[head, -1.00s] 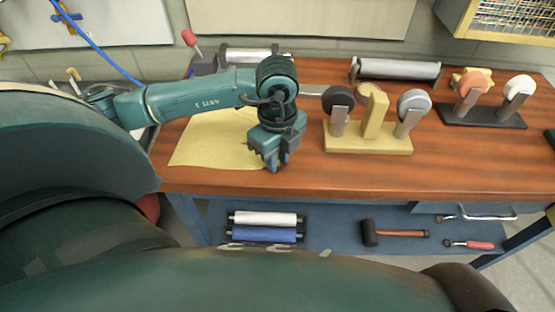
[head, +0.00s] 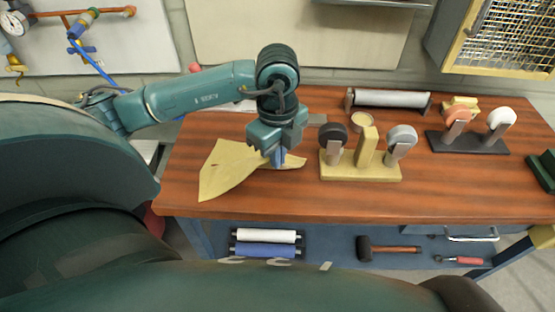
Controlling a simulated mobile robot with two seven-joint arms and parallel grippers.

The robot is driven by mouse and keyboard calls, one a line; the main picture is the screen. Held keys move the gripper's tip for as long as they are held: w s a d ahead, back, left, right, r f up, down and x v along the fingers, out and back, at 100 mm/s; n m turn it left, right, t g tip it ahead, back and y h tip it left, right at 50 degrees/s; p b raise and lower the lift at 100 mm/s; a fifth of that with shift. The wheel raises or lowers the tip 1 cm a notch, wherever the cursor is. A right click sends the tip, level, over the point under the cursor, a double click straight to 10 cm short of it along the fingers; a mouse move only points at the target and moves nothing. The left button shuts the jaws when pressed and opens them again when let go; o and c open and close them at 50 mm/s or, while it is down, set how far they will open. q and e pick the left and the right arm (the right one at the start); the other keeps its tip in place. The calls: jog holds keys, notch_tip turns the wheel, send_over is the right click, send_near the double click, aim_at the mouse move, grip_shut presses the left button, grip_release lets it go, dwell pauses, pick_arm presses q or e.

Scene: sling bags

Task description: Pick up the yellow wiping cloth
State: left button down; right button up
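The yellow wiping cloth (head: 228,168) is on the left part of the wooden workbench (head: 300,198) in the head view. It is creased and drawn up toward my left gripper, with a narrow part showing to the right of the fingers. My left gripper (head: 277,158) points down at the cloth's right part, and its blue fingers look shut on a pinch of it. The arm and gripper hide some of the cloth, and I cannot tell how much of it still touches the bench. My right gripper is not in view.
A yellow stand with rollers (head: 362,172) is just right of the gripper. A dark stand with rollers (head: 466,142) is farther right, and a grey roll (head: 390,98) lies behind. A lower shelf holds rolls (head: 267,236) and a mallet (head: 388,248). The bench front is clear.

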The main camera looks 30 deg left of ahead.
pick_arm(q)
jog(key=shift+r, duration=0.5)
jog(key=shift+r, duration=0.1)
notch_tip(320, 180, up, 18)
dwell(0.4)
